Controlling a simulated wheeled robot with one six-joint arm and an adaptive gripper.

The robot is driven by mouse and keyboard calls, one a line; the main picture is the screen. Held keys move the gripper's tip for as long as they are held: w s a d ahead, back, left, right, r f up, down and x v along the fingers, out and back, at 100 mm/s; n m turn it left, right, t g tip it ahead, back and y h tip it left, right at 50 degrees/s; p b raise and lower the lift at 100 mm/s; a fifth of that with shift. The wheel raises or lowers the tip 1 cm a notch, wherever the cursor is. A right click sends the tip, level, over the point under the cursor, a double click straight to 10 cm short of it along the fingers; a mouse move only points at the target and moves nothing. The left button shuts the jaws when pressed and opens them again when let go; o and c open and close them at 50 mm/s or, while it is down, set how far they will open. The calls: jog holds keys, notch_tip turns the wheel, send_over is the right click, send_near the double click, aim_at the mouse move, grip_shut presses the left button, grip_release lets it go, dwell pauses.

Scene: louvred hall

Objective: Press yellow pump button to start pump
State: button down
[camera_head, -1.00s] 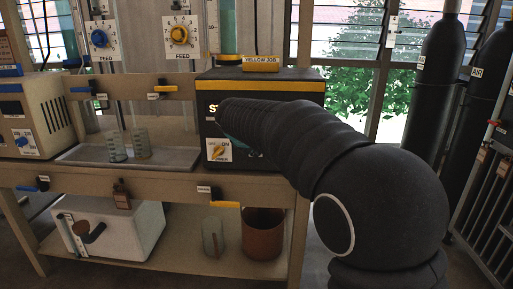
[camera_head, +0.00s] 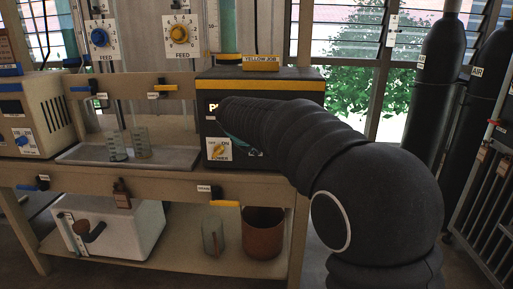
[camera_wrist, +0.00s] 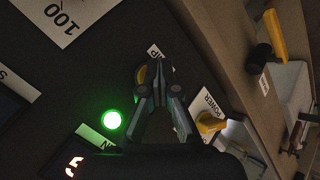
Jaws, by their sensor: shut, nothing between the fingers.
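The yellow pump is a dark box with a yellow stripe (camera_head: 260,84) on the bench in the head view. A small display (camera_head: 212,109) on its front shows white letters, partly hidden by my arm. In the wrist view, the yellow pump button (camera_wrist: 142,75) shows beside and partly behind my gripper (camera_wrist: 154,72). My gripper is shut and empty, its fingertips at the button; I cannot tell whether they touch it. A green lamp (camera_wrist: 112,120) glows nearby. A yellow power knob (camera_wrist: 210,122) lies to the right.
A yellow job sign (camera_head: 260,62) stands on the box. A tray (camera_head: 75,157) with two small glass cylinders is left of it. Black gas cylinders (camera_head: 437,90) stand at the right.

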jog(key=shift+s+f, duration=0.1)
jog(key=shift+s, duration=0.2)
jog(key=shift+s+a+b, duration=0.1)
jog(key=shift+s+b, duration=1.65)
jog(key=shift+s, duration=1.15)
jog(key=s+d+f+m+g, duration=0.2)
jog(key=s+f+g, duration=0.1)
jog(key=s+f, duration=0.5)
jog(key=s+d+f+m, duration=0.1)
jog(key=s+d+m, duration=0.1)
jog(key=s+d, duration=0.3)
jog(key=s+d+f+m+y, duration=0.1)
jog(key=s+d, duration=0.5)
jog(key=s, duration=0.6)
jog(key=s+d+f+m+y, duration=0.1)
jog(key=s+d+m, duration=0.3)
jog(key=s, duration=0.5)
jog(key=shift+s+d+f, duration=0.3)
jog(key=shift+d+f, duration=0.5)
jog(key=shift+d, duration=0.35)
